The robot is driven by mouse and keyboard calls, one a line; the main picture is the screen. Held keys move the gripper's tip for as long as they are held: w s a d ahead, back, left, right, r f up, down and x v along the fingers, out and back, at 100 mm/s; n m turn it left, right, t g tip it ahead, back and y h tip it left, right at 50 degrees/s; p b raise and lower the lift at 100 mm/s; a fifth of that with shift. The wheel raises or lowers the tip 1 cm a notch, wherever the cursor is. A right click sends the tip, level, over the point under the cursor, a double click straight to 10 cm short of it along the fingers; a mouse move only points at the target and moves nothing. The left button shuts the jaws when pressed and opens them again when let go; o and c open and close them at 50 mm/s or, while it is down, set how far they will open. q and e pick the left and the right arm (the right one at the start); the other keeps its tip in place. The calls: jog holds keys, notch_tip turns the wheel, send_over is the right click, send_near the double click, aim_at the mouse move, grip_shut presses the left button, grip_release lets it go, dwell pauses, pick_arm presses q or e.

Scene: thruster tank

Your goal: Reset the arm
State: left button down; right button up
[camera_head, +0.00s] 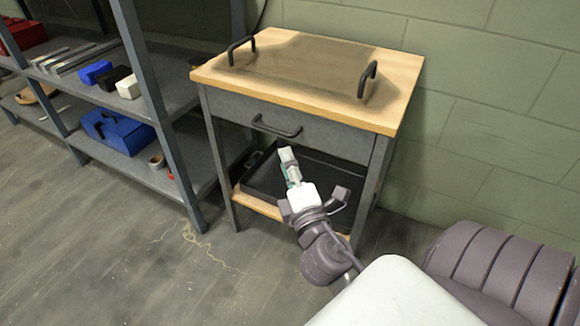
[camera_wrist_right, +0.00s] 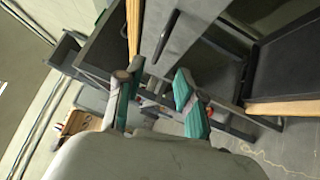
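My right gripper (camera_head: 289,164) is in front of a small wooden-topped cabinet (camera_head: 395,85), below its drawer and over the view of the lower shelf. In the right wrist view, its two teal-lined fingers (camera_wrist_right: 152,88) stand apart with nothing between them. It holds nothing. My right arm reaches in from the lower right. My left gripper and left arm are in neither view.
The cabinet has a drawer with a black handle (camera_head: 276,127), a clear-looking tray with two black handles on top, and a black tray (camera_head: 330,168) on its lower shelf. A grey shelving rack (camera_head: 150,68) with a blue toolbox (camera_head: 118,131) stands left. Floor at lower left is clear.

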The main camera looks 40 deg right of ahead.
jog(key=shift+s+a, duration=0.15)
jog(key=shift+s, duration=0.3)
